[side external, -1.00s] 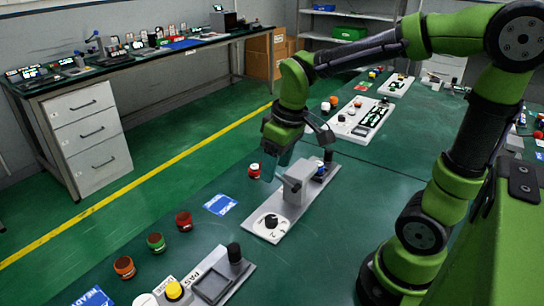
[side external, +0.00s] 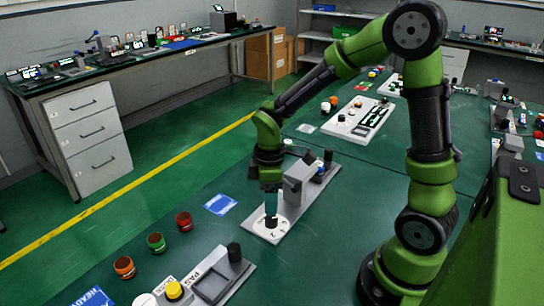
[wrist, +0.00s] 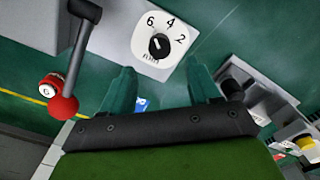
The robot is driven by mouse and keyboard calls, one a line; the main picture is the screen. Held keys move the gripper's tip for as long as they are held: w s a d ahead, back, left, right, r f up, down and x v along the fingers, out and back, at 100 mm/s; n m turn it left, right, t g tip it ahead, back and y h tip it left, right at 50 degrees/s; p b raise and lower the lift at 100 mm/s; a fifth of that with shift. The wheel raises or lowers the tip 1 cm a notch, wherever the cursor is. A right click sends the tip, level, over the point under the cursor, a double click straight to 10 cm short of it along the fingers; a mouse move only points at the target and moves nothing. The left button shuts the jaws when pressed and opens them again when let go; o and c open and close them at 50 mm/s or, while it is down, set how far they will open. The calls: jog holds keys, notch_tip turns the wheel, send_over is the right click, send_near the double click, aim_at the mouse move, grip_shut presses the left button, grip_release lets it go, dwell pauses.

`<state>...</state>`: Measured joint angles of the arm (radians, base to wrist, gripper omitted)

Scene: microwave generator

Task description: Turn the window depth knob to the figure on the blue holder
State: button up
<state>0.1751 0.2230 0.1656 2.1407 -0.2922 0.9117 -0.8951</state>
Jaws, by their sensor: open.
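The dial is a white plate with a black knob (wrist: 159,45) and the figures 6, 4 and 2 around it. In the side view, the white dial plate (side external: 283,227) is at the near end of a grey panel. My gripper (side external: 271,207) points down over the dial, its fingers hiding part of the knob. In the wrist view, my gripper (wrist: 162,86) is open, with the knob beyond the gap between its fingertips; contact cannot be told. A blue card (side external: 220,204) lies left of the panel; no figure is readable on it.
A grey block (side external: 298,180) stands on the panel just behind the dial. A lever with a red ball (wrist: 63,107) shows left in the wrist view. Red (side external: 184,221), green (side external: 156,242) and orange (side external: 124,267) jars stand front left. Another panel (side external: 222,277) lies in front.

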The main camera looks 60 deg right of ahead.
aim_at(270, 218)
notch_tip(270, 218, down, 6)
jog(key=shift+f, duration=0.25)
jog(key=c, duration=1)
jog(key=shift+c, duration=0.2)
jog(key=m, duration=0.4)
jog(key=shift+m, duration=0.3)
jog(key=shift+d+m, duration=0.1)
jog(key=shift+m, duration=2.5)
